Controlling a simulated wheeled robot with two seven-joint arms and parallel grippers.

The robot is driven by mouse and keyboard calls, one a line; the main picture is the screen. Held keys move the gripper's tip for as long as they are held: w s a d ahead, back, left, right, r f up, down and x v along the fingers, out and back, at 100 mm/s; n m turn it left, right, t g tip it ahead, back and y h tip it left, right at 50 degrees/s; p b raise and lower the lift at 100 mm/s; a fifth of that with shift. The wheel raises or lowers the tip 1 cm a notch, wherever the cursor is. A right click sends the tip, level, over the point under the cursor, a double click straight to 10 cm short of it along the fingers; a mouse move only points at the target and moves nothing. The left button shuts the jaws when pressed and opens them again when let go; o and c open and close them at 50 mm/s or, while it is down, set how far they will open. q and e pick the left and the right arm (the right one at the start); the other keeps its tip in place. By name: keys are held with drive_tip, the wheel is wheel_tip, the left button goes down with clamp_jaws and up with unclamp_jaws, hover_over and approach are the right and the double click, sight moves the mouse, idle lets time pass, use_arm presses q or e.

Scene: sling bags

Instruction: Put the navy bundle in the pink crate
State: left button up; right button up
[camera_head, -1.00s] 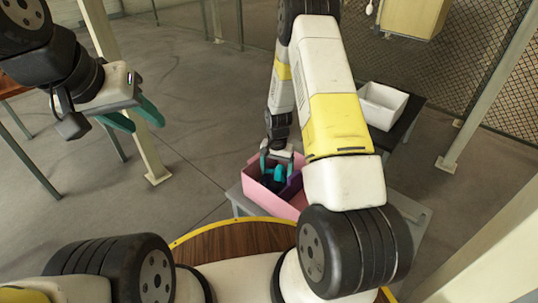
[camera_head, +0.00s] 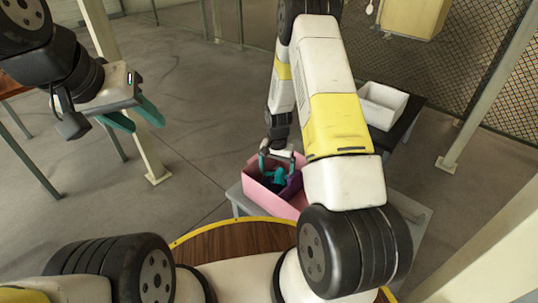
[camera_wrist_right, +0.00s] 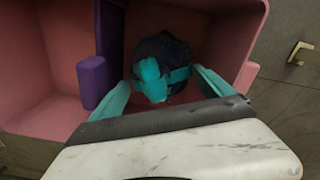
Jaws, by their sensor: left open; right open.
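The navy bundle (camera_wrist_right: 160,50), a dark rounded bag with a teal strap around it, lies in a compartment of the pink crate (camera_wrist_right: 215,45) in the right wrist view. In the head view the pink crate (camera_head: 285,208) stands on a grey table, and the bundle shows mostly as teal strap. My right gripper (camera_wrist_right: 163,82) is open, its teal fingers on either side of the bundle; I cannot tell whether they touch it. It points down into the crate in the head view (camera_head: 277,160). My left gripper (camera_head: 142,117) is open and empty, away to the left.
A purple piece (camera_wrist_right: 96,82) stands beside the left finger at the crate's divider; it also shows in the head view (camera_head: 292,186). A white bin (camera_head: 382,105) sits on a dark table behind. Metal posts stand left and right. Floor between is clear.

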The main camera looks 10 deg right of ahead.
drive_tip(key=s+a+r+n+t+y, duration=0.1)
drive_tip(key=s+r, duration=0.2)
drive_tip(key=r, duration=1.3)
drive_tip(key=s+r+n+t, duration=0.2)
drive_tip(key=s+r, duration=0.2)
drive_tip(key=r, duration=1.1)
drive_tip(key=s+r+n+t, duration=0.1)
drive_tip(key=s+r, duration=0.5)
drive_tip(key=s, duration=0.2)
drive_tip(key=s+a+r+n+t+y, duration=0.1)
drive_tip(key=s+r+n+t, duration=0.1)
drive_tip(key=s+r, duration=0.4)
drive_tip(key=s, duration=0.3)
drive_tip(key=shift+s+a+n, duration=0.15)
drive_tip(key=shift+n, duration=0.15)
drive_tip(key=shift+c, duration=0.2)
